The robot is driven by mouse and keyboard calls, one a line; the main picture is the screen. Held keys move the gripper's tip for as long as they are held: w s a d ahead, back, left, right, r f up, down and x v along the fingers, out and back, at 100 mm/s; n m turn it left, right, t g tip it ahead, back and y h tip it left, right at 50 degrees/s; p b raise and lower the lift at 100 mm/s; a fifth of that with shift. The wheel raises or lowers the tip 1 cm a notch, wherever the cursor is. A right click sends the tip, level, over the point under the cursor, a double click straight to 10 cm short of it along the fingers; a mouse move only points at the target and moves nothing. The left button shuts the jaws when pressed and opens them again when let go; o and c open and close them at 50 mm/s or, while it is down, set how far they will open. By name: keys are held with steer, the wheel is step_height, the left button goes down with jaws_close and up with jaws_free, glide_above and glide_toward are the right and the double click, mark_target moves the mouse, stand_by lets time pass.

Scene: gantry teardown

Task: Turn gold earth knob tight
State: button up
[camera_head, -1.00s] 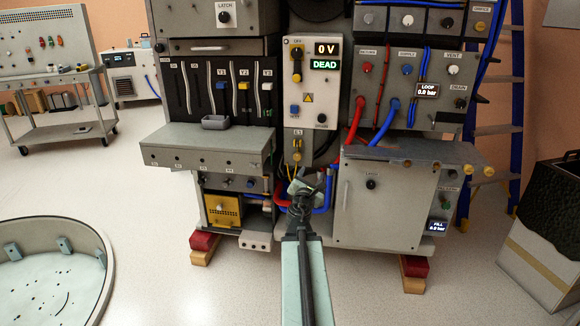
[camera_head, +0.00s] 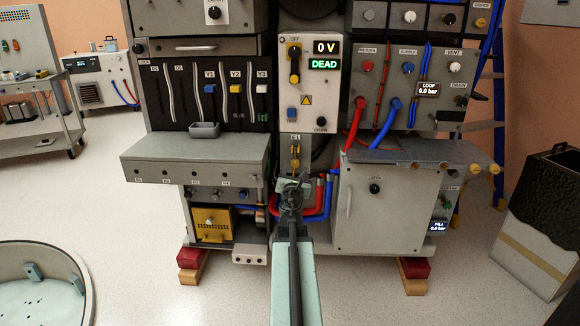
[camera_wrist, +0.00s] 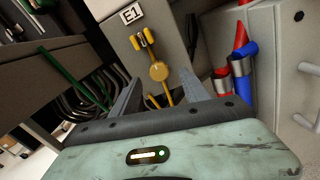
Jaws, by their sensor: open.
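The gold earth knob (camera_wrist: 159,71) is a round gold disc on a stem under the E1 label, on a narrow light panel in the wrist view. A gold two-pronged fitting (camera_wrist: 145,38) sits above it. In the head view the E1 panel (camera_head: 294,139) stands just above my gripper (camera_head: 291,186), and the knob is small there. My gripper also shows in the wrist view (camera_wrist: 160,76), with its grey jaws apart and empty. The knob shows between the jaws in that view. I cannot tell how far the tips are from it.
Red and blue hoses (camera_wrist: 238,66) lie right of the E1 panel. A grey shelf (camera_head: 195,160) juts out to the left, and a grey cabinet (camera_head: 390,205) stands to the right. Displays above read 0 V and DEAD. A round tub (camera_head: 70,262) stands on the floor at left.

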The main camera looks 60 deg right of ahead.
mark_target(295, 165)
steer(key=x, duration=0.4)
steer(key=shift+w+d, duration=0.1)
steer(key=shift+d, duration=0.05)
jaws_close()
